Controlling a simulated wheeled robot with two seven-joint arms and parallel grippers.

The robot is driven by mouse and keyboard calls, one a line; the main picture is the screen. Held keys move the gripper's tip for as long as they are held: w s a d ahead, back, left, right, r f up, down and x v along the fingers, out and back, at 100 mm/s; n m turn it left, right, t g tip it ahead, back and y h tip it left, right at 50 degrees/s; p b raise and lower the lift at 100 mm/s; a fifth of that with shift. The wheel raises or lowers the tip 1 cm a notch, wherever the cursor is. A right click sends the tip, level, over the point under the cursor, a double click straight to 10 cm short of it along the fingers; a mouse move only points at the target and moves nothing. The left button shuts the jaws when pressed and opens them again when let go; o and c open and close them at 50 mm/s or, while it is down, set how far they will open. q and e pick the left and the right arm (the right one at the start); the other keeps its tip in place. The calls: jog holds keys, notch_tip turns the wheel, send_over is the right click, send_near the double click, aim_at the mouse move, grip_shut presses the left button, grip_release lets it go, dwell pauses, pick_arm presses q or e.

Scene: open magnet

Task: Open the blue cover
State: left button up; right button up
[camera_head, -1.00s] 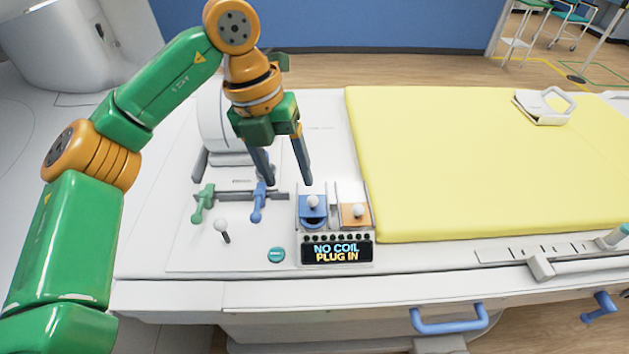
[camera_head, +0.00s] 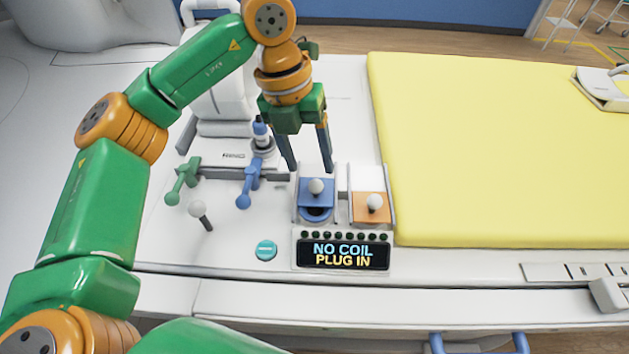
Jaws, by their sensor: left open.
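The blue cover (camera_head: 316,197) with a white ball knob lies on the white console, just above the display. A dark round opening shows partly at its lower edge. My left gripper (camera_head: 311,170) comes in from above with its two fingers apart and empty. In the picture its tips are just above the blue cover and do not appear to touch it. The exact height of the tips above the console is hard to tell. My right gripper is not in view.
A display (camera_head: 343,255) reads "NO COIL PLUG IN". Left are a blue lever (camera_head: 249,182), a green lever (camera_head: 184,180) and a white-knobbed stick (camera_head: 201,213). A yellow mattress (camera_head: 490,150) fills the right.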

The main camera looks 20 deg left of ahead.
aim_at(314, 180)
pick_arm(q)
jog(key=shift+d+f+p, duration=0.2)
jog(key=shift+d+f, duration=0.05)
jog(key=shift+f, duration=0.95)
jog(key=shift+d+f+p, duration=0.15)
jog(key=shift+d+f, duration=0.05)
jog(key=shift+f, duration=0.95)
grip_shut()
